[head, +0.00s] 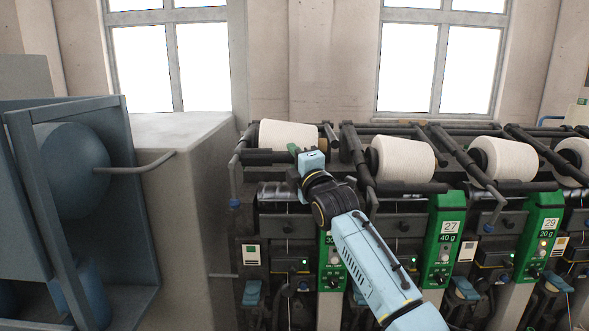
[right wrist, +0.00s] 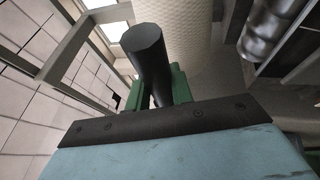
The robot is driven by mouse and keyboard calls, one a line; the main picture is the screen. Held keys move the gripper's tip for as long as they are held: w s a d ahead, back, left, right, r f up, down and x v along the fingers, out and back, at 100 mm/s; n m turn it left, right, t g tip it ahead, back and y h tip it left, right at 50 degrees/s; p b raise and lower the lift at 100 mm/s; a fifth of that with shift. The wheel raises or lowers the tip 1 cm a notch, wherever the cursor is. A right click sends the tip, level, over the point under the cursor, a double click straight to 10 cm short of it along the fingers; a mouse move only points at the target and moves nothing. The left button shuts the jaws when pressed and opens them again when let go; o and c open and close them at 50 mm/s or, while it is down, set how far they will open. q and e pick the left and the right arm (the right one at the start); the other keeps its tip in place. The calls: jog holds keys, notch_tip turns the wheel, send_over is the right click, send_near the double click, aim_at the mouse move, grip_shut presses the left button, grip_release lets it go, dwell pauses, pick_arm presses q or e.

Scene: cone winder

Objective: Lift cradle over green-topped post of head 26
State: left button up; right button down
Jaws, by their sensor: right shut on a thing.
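My right gripper (head: 295,151) is at the leftmost winding head, in front of its white cone (head: 283,133). In the right wrist view its green fingers (right wrist: 153,92) are shut on a dark round bar, the grip of the cradle (right wrist: 149,55). The white cone (right wrist: 175,28) shows just behind the bar. The leftmost green post (head: 331,265) is partly behind my right arm, and its number is hidden. The cradle's left arm (head: 239,158) shows beside the cone. My left gripper is not in view.
Posts marked 27 (head: 446,240) and 29 (head: 540,235) stand to the right, with white cones (head: 403,160) and dark cradle arms above. A grey cabinet (head: 185,200) and a blue machine frame (head: 130,180) stand close on the left.

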jog(key=c, duration=1.2)
grip_release()
jog(key=shift+c, duration=0.2)
pick_arm(q)
jog(key=shift+w, duration=0.3)
jog(key=shift+s, duration=0.15)
pick_arm(e)
jog(key=shift+f, duration=0.1)
jog(key=shift+s+d+f, duration=0.1)
jog(key=shift+s+d, duration=0.05)
jog(key=shift+s, duration=0.2)
pick_arm(q)
notch_tip(320, 180, down, 3)
jog(key=b, duration=0.2)
jog(key=shift+s+r+b, duration=0.1)
jog(key=shift+r+b, duration=0.05)
jog(key=shift+b, duration=0.25)
pick_arm(e)
jog(key=v, duration=1.2)
jog(key=shift+s, duration=0.3)
jog(key=shift+d, duration=0.1)
